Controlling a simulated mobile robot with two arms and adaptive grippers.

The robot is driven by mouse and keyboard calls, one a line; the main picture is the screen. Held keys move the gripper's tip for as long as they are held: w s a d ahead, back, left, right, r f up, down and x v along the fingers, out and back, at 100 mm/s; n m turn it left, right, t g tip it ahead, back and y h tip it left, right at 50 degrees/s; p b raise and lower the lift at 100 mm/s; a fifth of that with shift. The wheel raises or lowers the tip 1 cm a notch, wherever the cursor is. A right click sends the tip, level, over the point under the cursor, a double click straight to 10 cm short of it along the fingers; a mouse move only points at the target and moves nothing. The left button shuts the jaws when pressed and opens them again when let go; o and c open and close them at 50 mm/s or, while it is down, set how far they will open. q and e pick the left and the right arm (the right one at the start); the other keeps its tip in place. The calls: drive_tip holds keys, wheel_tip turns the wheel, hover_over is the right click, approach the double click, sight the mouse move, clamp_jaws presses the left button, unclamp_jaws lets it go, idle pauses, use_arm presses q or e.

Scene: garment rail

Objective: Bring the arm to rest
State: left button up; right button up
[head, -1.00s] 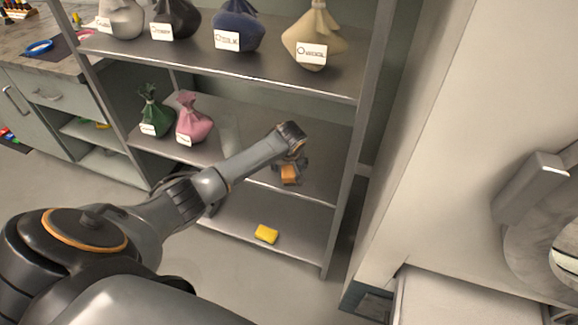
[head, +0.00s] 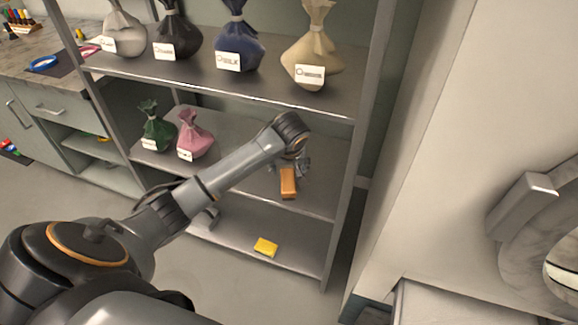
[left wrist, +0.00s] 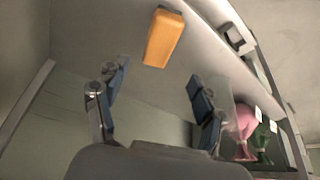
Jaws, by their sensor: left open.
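My left arm reaches in from the left of the head view to the middle shelf of the rack. My left gripper (head: 301,165) is mostly hidden behind its own wrist there. In the left wrist view my gripper (left wrist: 155,82) has its two fingers spread apart with nothing between them. An orange block (head: 288,182) is just below the gripper in the head view, at the right part of the middle shelf. The block also shows in the left wrist view (left wrist: 164,38), beyond the fingertips and apart from them. My right gripper is in neither view.
The rack's middle shelf (head: 318,200) also holds a green bag (head: 156,130) and a pink bag (head: 194,138). Several labelled bags stand on the shelf above, including a beige one (head: 313,52). A yellow block (head: 265,247) lies on the bottom shelf. A rack post (head: 352,165) is right of my gripper.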

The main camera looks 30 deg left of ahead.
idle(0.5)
use_arm(q)
drive_tip(key=s+d+f+m+h, duration=0.1)
drive_tip(key=s+d+f+m, duration=0.25)
drive_tip(key=s+d, duration=0.4)
drive_tip(key=s+d+f+m+h, duration=0.2)
drive_tip(key=s+d+f+m, duration=0.15)
drive_tip(key=s+d, duration=0.35)
drive_tip(key=s+r+m, duration=0.2)
drive_tip(key=s+r, duration=0.1)
drive_tip(key=s, duration=1.3)
wheel_tip(320, 180, down, 23)
drive_tip(key=s+g+p, duration=0.1)
drive_tip(key=g+p, duration=0.1)
drive_tip(key=s+a+f+p, duration=0.1)
drive_tip(key=s+a+f, duration=0.2)
drive_tip(key=s+f, duration=1.3)
drive_tip(key=shift+s+m+g, duration=0.3)
drive_tip(key=shift+s+g, duration=0.1)
drive_tip(key=shift+s, duration=0.35)
